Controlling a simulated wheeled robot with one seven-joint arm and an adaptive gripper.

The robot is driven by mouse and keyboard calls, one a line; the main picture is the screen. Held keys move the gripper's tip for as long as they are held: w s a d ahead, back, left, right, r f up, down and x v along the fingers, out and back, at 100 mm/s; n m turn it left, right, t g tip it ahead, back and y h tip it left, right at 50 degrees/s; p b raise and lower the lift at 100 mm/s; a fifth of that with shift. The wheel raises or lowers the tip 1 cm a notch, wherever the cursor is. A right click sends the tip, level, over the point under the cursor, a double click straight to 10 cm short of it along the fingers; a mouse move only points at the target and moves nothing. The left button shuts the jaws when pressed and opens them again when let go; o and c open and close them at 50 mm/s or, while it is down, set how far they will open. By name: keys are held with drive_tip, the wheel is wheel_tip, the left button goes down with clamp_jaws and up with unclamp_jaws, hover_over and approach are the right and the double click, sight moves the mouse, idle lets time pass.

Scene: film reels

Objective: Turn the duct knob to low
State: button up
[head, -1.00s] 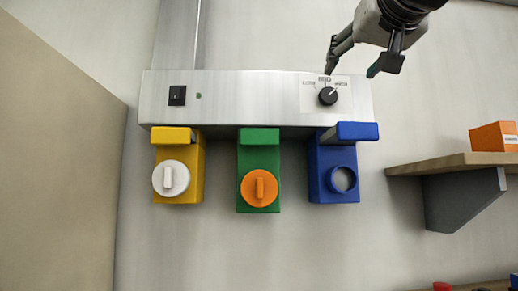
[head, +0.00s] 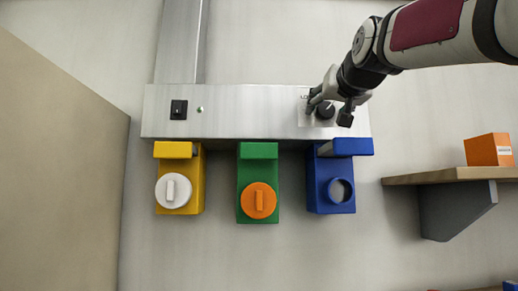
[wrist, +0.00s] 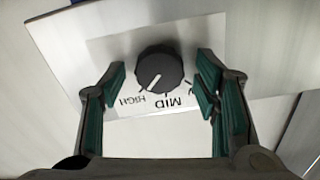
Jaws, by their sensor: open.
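The black duct knob (head: 325,112) sits at the right end of the metal duct panel (head: 240,120). In the wrist view the knob (wrist: 160,69) is near the top middle, and its white pointer line is turned toward the HIGH label (wrist: 130,100). The MID label (wrist: 170,102) is readable; the LOW label is mostly hidden behind the right finger. My gripper (wrist: 162,82) is open, with one finger on each side of the knob and visible gaps between. In the head view my gripper (head: 328,113) is over the knob and partly covers its label plate.
Yellow (head: 190,180), green (head: 259,170) and blue (head: 333,203) holders are mounted below the panel. A black switch (head: 179,109) is at the panel's left. A wooden shelf (head: 440,177) with an orange box (head: 488,150) is at the right. A beige panel stands at the left.

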drive_tip(key=c, duration=1.1)
drive_tip(key=shift+c, duration=0.2)
drive_tip(key=shift+n, duration=0.3)
drive_tip(key=n, duration=0.3)
drive_tip(key=shift+a+n+b, duration=0.1)
drive_tip(key=shift+n+b, duration=0.2)
drive_tip(key=shift+b, duration=0.1)
drive_tip(key=n, duration=0.4)
drive_tip(key=shift+n+b, duration=0.3)
drive_tip(key=n, duration=0.4)
drive_tip(key=shift+n, duration=0.3)
drive_tip(key=shift+f+n, duration=0.1)
drive_tip(key=shift+n, duration=2.1)
